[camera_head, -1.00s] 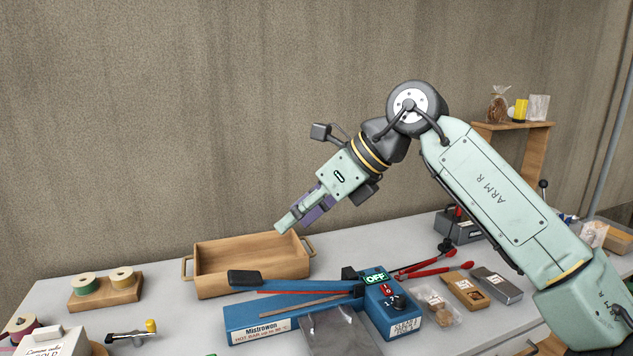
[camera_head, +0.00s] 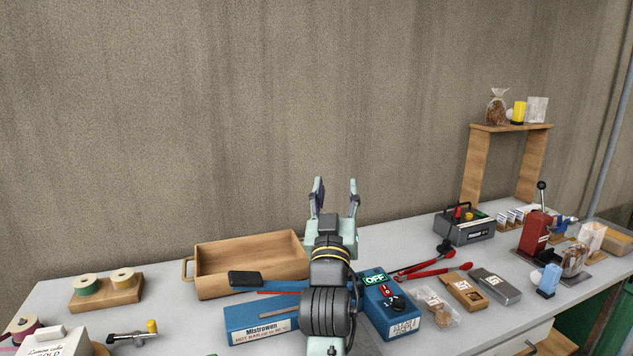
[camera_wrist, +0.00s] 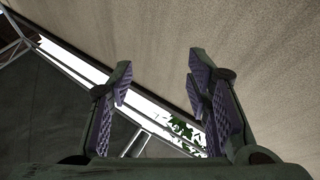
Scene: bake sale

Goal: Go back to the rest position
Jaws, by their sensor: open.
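My gripper (camera_head: 334,188) is open and empty in the head view. Its two fingers point up in front of the wall, above the back of the table. My wrist and forearm stand below it and cover part of the blue heat sealer (camera_head: 262,318) and the right end of the wooden tray (camera_head: 250,247). The wrist view shows the two purple-padded fingers (camera_wrist: 163,90) wide apart with nothing between them; the wall, a bright window strip and some leaves are behind.
Spools on a wooden block (camera_head: 105,290) stand at the left. Right of the sealer lie a kraft box (camera_head: 466,291), a grey tin (camera_head: 497,285) and a bagged item (camera_head: 437,305). A red press (camera_head: 535,232) and a wooden shelf (camera_head: 510,128) stand further right.

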